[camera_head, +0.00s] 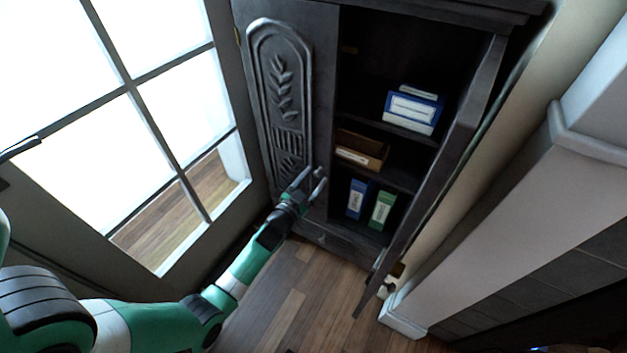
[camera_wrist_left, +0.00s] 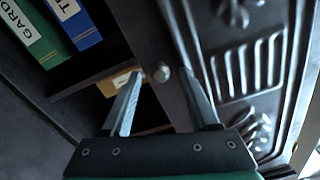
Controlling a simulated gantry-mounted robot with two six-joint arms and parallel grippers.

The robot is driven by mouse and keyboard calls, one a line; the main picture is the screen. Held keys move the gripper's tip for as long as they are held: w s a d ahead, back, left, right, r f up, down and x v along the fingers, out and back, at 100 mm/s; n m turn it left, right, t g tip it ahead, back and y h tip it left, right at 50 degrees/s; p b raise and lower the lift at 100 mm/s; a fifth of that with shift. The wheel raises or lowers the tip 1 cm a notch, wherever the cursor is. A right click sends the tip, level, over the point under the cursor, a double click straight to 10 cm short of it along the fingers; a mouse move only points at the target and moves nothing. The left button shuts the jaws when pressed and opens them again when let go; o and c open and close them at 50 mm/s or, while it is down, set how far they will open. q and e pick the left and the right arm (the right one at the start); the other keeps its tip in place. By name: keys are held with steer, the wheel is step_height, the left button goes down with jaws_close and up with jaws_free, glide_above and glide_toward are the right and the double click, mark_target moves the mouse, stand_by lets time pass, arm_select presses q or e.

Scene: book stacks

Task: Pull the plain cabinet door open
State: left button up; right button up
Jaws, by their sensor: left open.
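The dark cabinet (camera_head: 390,12) has two doors. The left door (camera_head: 280,90), with carved leaf relief, is shut. The right door (camera_head: 450,150) stands wide open; its visible face looks plain. My left gripper (camera_head: 309,181) is open at the lower right edge of the carved door. In the left wrist view, a small round knob (camera_wrist_left: 162,73) on the carved door's edge (camera_wrist_left: 170,95) appears between the open fingertips of that gripper (camera_wrist_left: 159,73). I cannot tell whether the fingers touch it. My right gripper is in neither view.
Shelves behind the open door hold a blue-and-white box (camera_head: 412,108), a brown box (camera_head: 360,150), a blue binder (camera_head: 357,198) and a green binder (camera_head: 382,210). A window (camera_head: 150,100) is at left, a pale wall column (camera_head: 500,220) at right. The wooden floor (camera_head: 300,300) before the cabinet is clear.

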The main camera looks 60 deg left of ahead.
arm_select(q)
steer(key=shift+w+a, duration=0.1)
steer(key=shift+w, duration=0.05)
jaws_close()
stand_by(1.4)
